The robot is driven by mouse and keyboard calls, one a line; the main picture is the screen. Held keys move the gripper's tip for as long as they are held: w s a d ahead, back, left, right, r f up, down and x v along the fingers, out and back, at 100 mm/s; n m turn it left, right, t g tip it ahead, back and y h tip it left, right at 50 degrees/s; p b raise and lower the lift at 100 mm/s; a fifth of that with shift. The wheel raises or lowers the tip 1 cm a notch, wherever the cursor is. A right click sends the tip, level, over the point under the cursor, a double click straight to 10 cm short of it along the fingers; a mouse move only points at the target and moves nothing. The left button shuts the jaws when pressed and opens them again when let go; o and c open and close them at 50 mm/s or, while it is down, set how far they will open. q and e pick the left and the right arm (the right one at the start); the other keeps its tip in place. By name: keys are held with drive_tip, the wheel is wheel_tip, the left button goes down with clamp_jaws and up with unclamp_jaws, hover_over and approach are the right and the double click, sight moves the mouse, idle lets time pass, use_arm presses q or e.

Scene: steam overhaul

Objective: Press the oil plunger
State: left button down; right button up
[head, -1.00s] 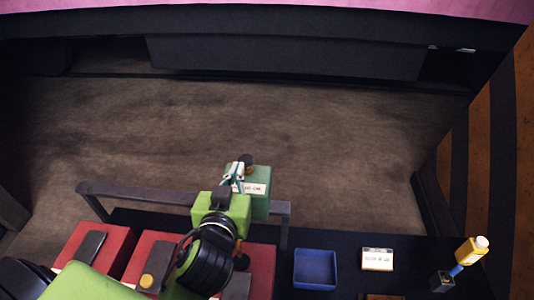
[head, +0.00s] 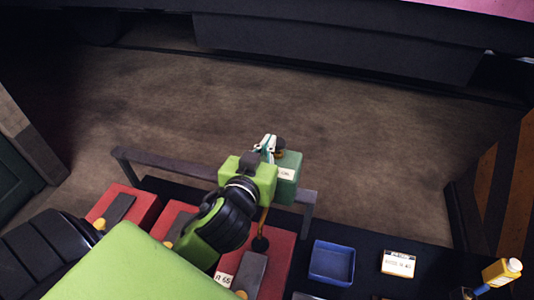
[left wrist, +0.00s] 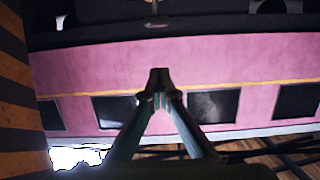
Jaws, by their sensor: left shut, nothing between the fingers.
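A green box (head: 288,185) with a white label, which I take to be the oiler, stands at the rail behind the bench. A dark, brownish round knob (head: 280,144) shows at its top, probably the plunger. My left gripper (head: 268,146) is shut and empty, just left of the knob. Whether it touches the knob or box cannot be told. In the left wrist view, the shut fingertips (left wrist: 160,98) meet in front of a pink carriage side; the box and knob do not show there. My right gripper is not in view.
A grey rail (head: 165,163) runs along the bench's far edge. Red blocks (head: 125,205) lie at left, partly under my arm. A blue tray (head: 331,263), a labelled card (head: 398,263) and a yellow bottle (head: 502,271) are at right. The floor beyond is clear.

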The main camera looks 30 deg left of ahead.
use_arm(q)
drive_tip(key=w+f+b, duration=0.1)
drive_tip(key=w+b, duration=0.1)
drive_tip(key=b, duration=0.1)
drive_tip(key=p, duration=0.1)
hover_over(278, 144)
drive_tip(key=s, duration=0.2)
drive_tip(key=f, duration=0.3)
drive_tip(key=shift+w+f, duration=0.2)
drive_tip(key=shift+w, duration=0.1)
drive_tip(key=shift+s+f+p, duration=0.15)
drive_tip(key=shift+f+p, duration=0.2)
drive_tip(key=shift+f, duration=0.35)
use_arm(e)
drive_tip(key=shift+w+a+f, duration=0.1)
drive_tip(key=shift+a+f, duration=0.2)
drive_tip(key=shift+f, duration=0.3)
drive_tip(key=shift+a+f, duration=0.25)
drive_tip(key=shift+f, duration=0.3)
use_arm(q)
drive_tip(key=shift+f, duration=0.1)
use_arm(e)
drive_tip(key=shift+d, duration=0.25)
use_arm(q)
wheel_tip(278, 144, down, 3)
drive_tip(key=shift+b, duration=1.25)
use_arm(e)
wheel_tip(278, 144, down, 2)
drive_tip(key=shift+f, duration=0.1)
